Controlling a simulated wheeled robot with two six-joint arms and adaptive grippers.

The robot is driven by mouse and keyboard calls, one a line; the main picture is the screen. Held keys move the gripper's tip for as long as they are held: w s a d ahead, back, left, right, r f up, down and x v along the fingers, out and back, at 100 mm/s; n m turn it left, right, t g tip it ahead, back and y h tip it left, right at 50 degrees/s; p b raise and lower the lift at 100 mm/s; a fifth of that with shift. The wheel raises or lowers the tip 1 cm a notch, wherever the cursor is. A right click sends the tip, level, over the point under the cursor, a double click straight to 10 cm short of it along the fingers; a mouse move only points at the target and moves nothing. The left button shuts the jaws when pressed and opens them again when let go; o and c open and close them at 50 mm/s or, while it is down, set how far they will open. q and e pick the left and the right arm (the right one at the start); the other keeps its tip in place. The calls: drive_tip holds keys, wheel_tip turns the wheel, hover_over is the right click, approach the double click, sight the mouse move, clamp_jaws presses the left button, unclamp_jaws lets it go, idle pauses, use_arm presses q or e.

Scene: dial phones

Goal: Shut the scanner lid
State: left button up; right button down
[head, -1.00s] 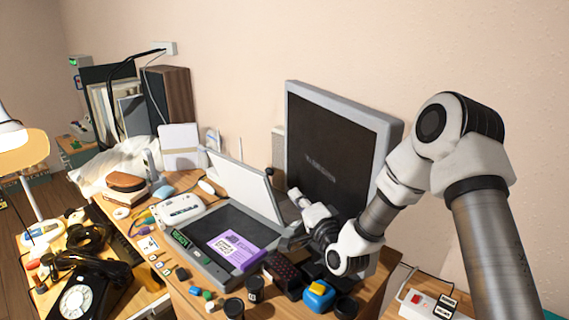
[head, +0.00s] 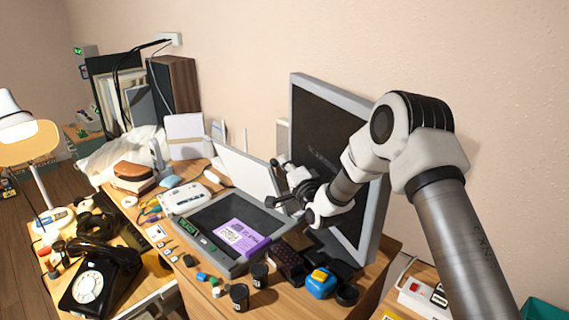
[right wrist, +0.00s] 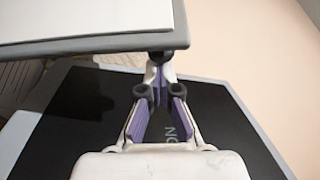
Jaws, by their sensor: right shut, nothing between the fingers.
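The scanner (head: 190,238) stands on the desk with its lid (head: 243,172) raised and leaning back, white inner face toward the room. A purple card or booklet (head: 240,237) lies on the dark glass. My right gripper (head: 276,163) is at the right side of the raised lid, fingers shut and empty. In the right wrist view the fingertips (right wrist: 157,60) meet in front of the lid's edge (right wrist: 100,44), very close to it; I cannot tell whether they touch. My left gripper is not in view.
A large monitor (head: 318,140) stands close behind my right gripper and arm. A white device (head: 183,197) sits left of the scanner. A dial phone (head: 90,283) is at lower left.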

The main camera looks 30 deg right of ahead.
drive_tip(key=s+a+f+n+t+y+b, duration=0.1)
drive_tip(key=s+a+f+n+b, duration=0.1)
drive_tip(key=a+f+b, duration=0.3)
drive_tip(key=s+a+f+n+t+y+b, duration=0.1)
drive_tip(key=s+a+f+n+b, duration=0.2)
drive_tip(key=a+b, duration=0.6)
drive_tip(key=shift+a+f+n+b, duration=0.3)
drive_tip(key=shift+f+n+b, duration=0.25)
drive_tip(key=shift+f+n, duration=0.4)
wheel_tip(320, 180, up, 10)
